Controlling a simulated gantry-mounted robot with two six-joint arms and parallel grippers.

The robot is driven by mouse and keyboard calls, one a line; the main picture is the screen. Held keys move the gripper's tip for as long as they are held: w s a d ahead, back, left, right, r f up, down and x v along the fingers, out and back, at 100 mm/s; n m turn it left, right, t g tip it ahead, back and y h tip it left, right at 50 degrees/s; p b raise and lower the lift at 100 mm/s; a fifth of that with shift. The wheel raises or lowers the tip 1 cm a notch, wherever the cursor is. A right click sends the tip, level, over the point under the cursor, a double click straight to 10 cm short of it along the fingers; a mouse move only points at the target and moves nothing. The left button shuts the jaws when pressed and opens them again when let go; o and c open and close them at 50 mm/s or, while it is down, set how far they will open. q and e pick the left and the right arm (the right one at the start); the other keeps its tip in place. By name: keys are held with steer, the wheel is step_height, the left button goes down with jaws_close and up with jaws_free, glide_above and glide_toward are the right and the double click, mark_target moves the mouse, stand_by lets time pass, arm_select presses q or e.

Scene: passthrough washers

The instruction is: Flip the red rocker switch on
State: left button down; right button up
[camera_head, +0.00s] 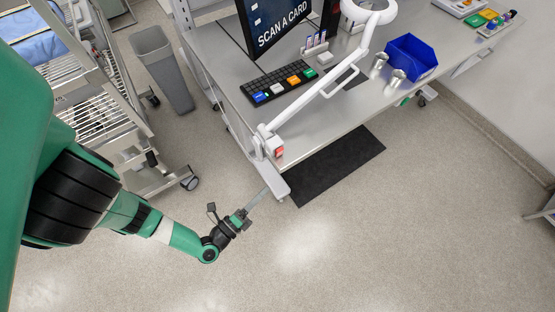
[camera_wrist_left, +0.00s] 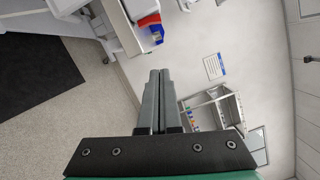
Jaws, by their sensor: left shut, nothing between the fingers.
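The red rocker switch (camera_head: 279,151) sits on a small white box (camera_head: 273,143) at the near left corner of the steel workbench, at the foot of a white lamp arm. My left gripper (camera_head: 264,193) is below and slightly left of the switch in the head view, apart from it, over the floor near a bench leg. In the left wrist view its two fingers (camera_wrist_left: 159,75) lie together, shut and empty. My right gripper is not in view.
A wire cart (camera_head: 105,110) and grey bin (camera_head: 161,68) stand left. A dark mat (camera_head: 335,163) lies below; floor is clear.

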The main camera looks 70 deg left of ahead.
mark_target(280, 169)
arm_select(q)
steer(key=shift+w, duration=0.1)
steer(key=b+x, duration=0.1)
steer(key=x, duration=0.2)
steer(key=a+b+x, duration=0.1)
steer(key=b+x, duration=0.1)
steer(key=x, duration=0.2)
steer(key=s+a+b+x, duration=0.1)
steer(key=b+x, duration=0.1)
steer(key=x, duration=0.1)
steer(key=shift+a+r, duration=0.1)
steer(key=shift+r, duration=0.1)
steer(key=shift+s+a+r, duration=0.1)
steer(key=shift+a+r, duration=0.05)
steer(key=shift+r, duration=0.1)
steer(key=shift+a+r, duration=0.2)
steer(key=shift+a, duration=0.3)
steer(key=shift+s, duration=0.1)
